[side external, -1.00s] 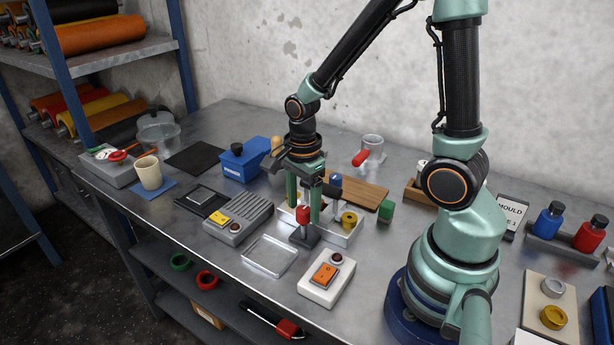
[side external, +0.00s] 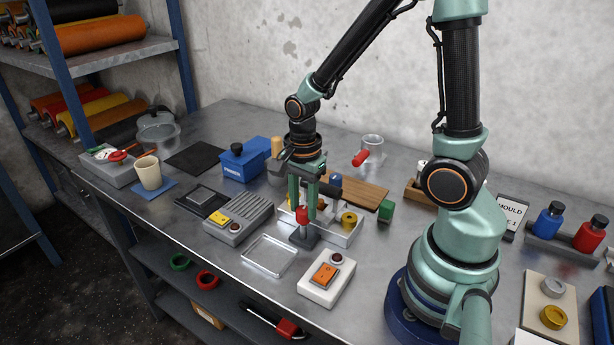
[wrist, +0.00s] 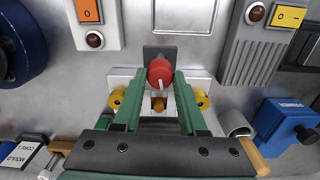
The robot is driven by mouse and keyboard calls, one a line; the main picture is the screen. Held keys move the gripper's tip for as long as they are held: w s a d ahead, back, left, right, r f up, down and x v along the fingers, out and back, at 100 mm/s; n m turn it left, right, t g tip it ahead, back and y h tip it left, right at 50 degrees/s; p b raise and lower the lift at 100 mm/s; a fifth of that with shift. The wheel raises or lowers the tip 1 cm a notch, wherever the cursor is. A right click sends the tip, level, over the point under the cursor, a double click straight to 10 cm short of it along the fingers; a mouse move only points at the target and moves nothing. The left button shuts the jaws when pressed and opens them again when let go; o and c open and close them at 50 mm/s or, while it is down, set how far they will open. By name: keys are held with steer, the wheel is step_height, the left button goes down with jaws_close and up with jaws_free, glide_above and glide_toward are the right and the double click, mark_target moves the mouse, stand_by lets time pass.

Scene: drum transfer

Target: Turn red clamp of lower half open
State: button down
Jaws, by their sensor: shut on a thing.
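The red clamp (side external: 302,215) is a small red knob on a dark grey stand (side external: 304,238), at the front of a white mould base (side external: 345,236). In the wrist view the red clamp (wrist: 159,70) shows a pale mark on its face, pointing down in the picture. My gripper (side external: 303,204) comes from above with its green fingers on either side of the clamp. In the wrist view my gripper (wrist: 159,76) is shut on the clamp. The fingers hide part of the base and its yellow knobs (wrist: 203,98).
A clear tray (side external: 269,256) and a white box with an orange switch (side external: 325,275) lie in front. A grey box with a yellow switch (side external: 219,217) and a blue primer box (side external: 246,165) stand to the left. A wooden board (side external: 362,193) lies behind.

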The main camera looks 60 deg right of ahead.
steer(key=n, duration=0.4)
steer(key=shift+n, duration=0.3)
steer(key=n, duration=0.3)
steer(key=shift+n, duration=0.3)
steer(key=n, duration=0.3)
steer(key=shift+n, duration=2.2)
steer(key=shift+c, duration=2.3)
jaws_free()
